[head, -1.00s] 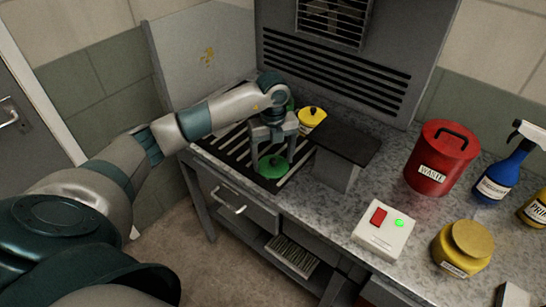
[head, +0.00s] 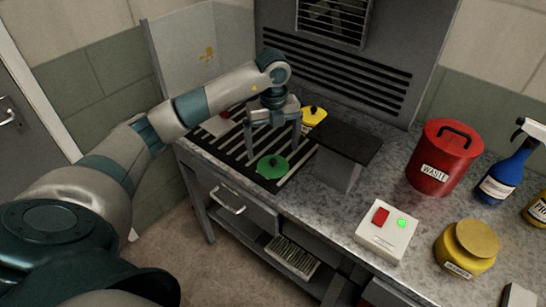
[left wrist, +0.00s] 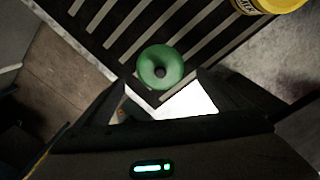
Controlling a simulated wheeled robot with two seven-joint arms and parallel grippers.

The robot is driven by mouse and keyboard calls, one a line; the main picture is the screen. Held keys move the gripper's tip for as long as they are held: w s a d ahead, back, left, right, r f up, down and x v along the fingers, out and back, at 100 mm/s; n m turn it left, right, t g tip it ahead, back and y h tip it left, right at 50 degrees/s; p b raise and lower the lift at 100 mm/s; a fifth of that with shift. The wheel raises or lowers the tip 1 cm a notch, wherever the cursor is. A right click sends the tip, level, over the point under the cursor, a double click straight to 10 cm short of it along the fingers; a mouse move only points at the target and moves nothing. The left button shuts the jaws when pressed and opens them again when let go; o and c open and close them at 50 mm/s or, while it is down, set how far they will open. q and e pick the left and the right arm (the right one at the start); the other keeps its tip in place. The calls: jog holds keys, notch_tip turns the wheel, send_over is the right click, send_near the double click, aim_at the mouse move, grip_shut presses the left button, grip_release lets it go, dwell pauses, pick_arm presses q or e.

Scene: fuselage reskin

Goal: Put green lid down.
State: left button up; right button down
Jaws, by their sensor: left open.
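The green lid (head: 272,167) lies on the slatted black grille (head: 236,150) near the bench's front edge. It also shows in the left wrist view (left wrist: 160,67) as a round green disc with a dark knob in its middle, on the striped grille. My left gripper (head: 272,146) is open and empty just above and behind the lid, its fingers apart and clear of it. In the left wrist view my left gripper's fingers (left wrist: 160,92) are spread wide below the lid. My right gripper does not show.
A yellow lidded pot (head: 313,118) stands behind the gripper. A dark raised stand (head: 346,146) is right of the grille. A white box (head: 387,231) with a red switch and green light, a red waste bin (head: 443,160), a yellow jar (head: 467,247) and a blue spray bottle (head: 502,172) stand further right.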

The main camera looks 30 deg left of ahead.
aim_at(273, 159)
pick_arm(q)
notch_tip(273, 159, up, 7)
jog(key=b, duration=0.1)
jog(key=shift+r, duration=0.15)
dwell(0.8)
